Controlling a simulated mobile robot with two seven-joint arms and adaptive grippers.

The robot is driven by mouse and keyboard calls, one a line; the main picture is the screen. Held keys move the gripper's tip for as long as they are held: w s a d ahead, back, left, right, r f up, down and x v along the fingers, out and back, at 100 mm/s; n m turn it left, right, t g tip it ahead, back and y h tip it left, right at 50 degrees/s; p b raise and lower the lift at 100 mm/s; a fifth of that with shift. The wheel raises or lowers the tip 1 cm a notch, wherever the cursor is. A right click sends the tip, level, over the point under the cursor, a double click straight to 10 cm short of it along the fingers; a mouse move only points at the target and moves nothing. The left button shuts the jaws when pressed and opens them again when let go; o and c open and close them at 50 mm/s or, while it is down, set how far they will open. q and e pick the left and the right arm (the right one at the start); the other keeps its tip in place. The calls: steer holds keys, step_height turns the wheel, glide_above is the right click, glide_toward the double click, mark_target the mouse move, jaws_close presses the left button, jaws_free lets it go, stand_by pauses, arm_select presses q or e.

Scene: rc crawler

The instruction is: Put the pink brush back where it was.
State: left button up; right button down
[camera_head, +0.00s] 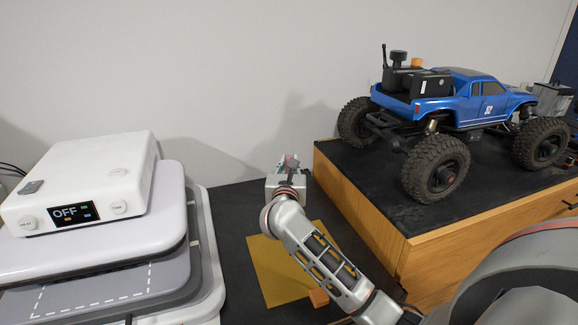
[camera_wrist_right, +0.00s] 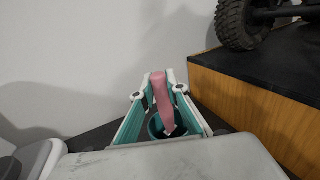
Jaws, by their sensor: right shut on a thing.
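The pink brush (camera_wrist_right: 161,103) stands out in the right wrist view, held between the teal fingers of my right gripper (camera_wrist_right: 162,98). Its lower end is over or inside a dark round cup-like holder (camera_wrist_right: 155,129); I cannot tell which. In the head view my right gripper (camera_head: 288,162) is at the back of the dark table, close to the wall, and its wrist and arm hide most of the brush and the holder. My left gripper is not in view.
A yellow mat (camera_head: 268,268) lies on the dark table under my right arm, with a small orange block (camera_head: 318,297) by its edge. A wooden box (camera_head: 365,218) bearing a blue crawler truck (camera_head: 455,103) stands right. A white device (camera_head: 85,180) reading OFF stands left.

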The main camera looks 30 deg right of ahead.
steer(key=shift+f, duration=0.45)
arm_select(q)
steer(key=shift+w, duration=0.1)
arm_select(e)
steer(key=shift+f, duration=0.2)
steer(key=c, duration=2)
jaws_free()
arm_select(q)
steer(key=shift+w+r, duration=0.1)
arm_select(e)
steer(key=shift+r, duration=0.1)
steer(key=shift+r, duration=0.2)
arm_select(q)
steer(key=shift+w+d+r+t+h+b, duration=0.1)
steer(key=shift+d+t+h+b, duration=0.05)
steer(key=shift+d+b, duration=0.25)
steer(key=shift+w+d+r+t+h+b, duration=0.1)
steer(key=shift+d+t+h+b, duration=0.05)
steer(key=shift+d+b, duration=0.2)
arm_select(e)
steer(key=v, duration=1.2)
